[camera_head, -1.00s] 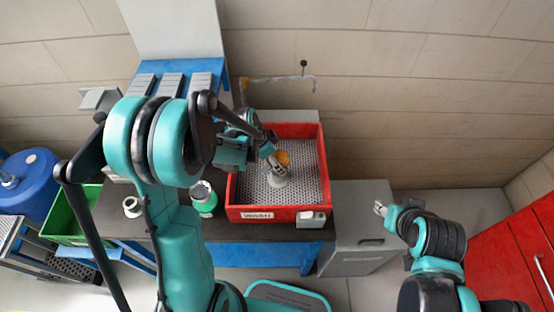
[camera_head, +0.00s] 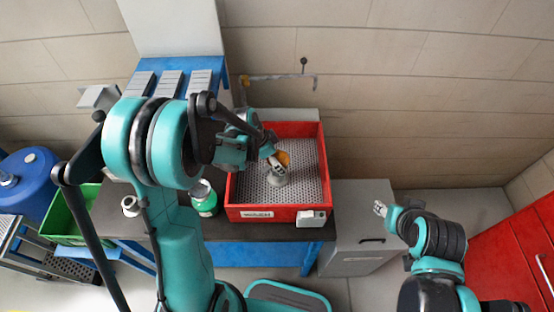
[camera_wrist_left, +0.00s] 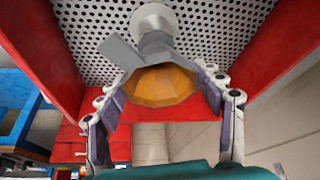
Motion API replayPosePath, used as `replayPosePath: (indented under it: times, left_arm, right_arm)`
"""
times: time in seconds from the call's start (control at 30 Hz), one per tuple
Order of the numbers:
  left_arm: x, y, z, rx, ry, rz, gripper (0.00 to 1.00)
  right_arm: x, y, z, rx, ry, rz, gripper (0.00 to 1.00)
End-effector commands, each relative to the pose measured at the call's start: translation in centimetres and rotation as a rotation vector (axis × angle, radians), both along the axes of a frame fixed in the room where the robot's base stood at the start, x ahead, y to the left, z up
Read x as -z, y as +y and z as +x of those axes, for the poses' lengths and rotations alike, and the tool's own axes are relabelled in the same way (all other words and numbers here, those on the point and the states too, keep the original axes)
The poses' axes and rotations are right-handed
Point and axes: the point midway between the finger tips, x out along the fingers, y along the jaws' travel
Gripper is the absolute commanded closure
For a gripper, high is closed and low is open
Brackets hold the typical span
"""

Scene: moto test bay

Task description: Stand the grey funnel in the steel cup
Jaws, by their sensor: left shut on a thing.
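My left gripper (camera_head: 272,163) reaches down into the red wash tray. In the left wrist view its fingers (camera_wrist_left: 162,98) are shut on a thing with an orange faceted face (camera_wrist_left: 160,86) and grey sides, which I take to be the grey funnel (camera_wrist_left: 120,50). A pale grey round piece (camera_wrist_left: 154,19) with a narrower neck shows beyond it, over the mesh floor. It also shows in the head view (camera_head: 277,180). Whether it is part of the held thing or the steel cup I cannot tell. My right gripper (camera_head: 380,208) is far off at the right, too small to read.
The red wash tray (camera_head: 262,213) has raised walls around its perforated floor. A green jar (camera_head: 204,199) and a small white container (camera_head: 130,206) stand on the dark bench to its left. A grey cabinet (camera_head: 357,230) stands at its right.

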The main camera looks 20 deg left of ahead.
Motion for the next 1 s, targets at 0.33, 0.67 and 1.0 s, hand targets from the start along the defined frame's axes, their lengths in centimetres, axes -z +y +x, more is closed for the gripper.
replayPosePath:
  times: [0.33, 0.67, 1.0]
  left_arm:
    - [-0.1, 0.0, 0.0, 0.000, 0.000, 0.000, 0.09]
    - [-1.0, 0.4, -0.2, -0.001, 0.000, 0.000, 0.09]
    - [-7.5, 2.5, -1.9, -0.002, 0.001, 0.000, 0.09]
  right_arm:
    - [0.0, 0.0, 0.0, 0.000, 0.000, 0.000, 0.60]
    - [0.0, 0.0, 0.0, 0.000, 0.000, 0.000, 0.60]
    - [0.0, 0.0, 0.0, 0.000, 0.000, 0.000, 0.60]
